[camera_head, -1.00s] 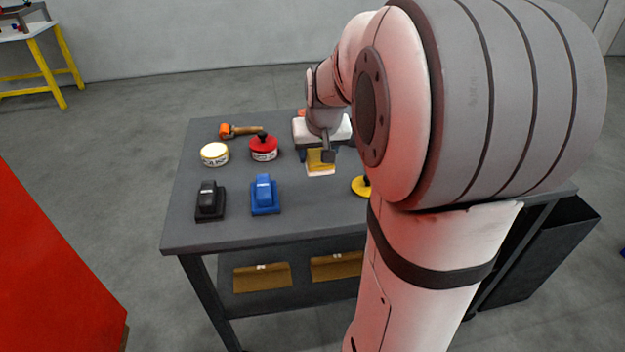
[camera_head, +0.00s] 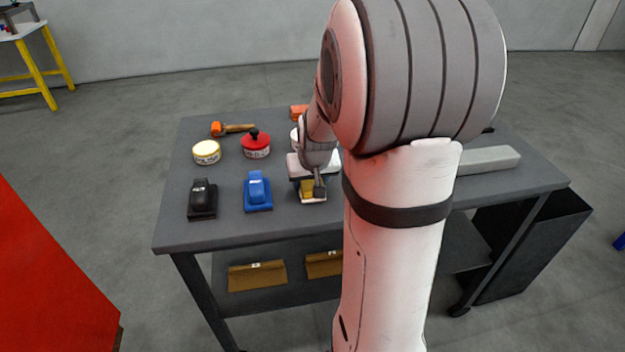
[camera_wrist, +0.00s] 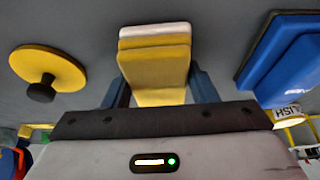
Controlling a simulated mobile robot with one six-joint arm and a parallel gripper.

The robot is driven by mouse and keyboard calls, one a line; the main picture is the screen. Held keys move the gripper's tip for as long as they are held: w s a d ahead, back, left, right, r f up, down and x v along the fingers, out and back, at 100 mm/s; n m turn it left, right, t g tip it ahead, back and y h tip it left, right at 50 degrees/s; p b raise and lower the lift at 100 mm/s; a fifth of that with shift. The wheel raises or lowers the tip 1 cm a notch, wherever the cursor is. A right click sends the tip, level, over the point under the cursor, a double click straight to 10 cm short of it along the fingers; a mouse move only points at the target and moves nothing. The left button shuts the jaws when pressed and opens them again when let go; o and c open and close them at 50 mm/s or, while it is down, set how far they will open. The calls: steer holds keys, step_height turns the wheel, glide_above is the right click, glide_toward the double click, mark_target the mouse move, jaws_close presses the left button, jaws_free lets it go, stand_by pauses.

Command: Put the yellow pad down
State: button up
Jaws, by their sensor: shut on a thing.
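The yellow pad (camera_wrist: 155,62) is a block with a pale layer at its far end. In the wrist view it sits between the two blue-grey fingers of my gripper (camera_wrist: 160,84), which is shut on it. In the head view the pad (camera_head: 307,189) shows below my gripper (camera_head: 310,180), over the grey table (camera_head: 235,228) and right of the blue block. My arm hides part of the gripper. I cannot tell whether the pad touches the table top.
A yellow disc with a black knob (camera_wrist: 45,70) is close by. A grey bar (camera_head: 488,159) lies right.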

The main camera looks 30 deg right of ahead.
steer(key=o, duration=0.9)
steer(key=shift+f, duration=0.1)
steer(key=shift+o, duration=0.2)
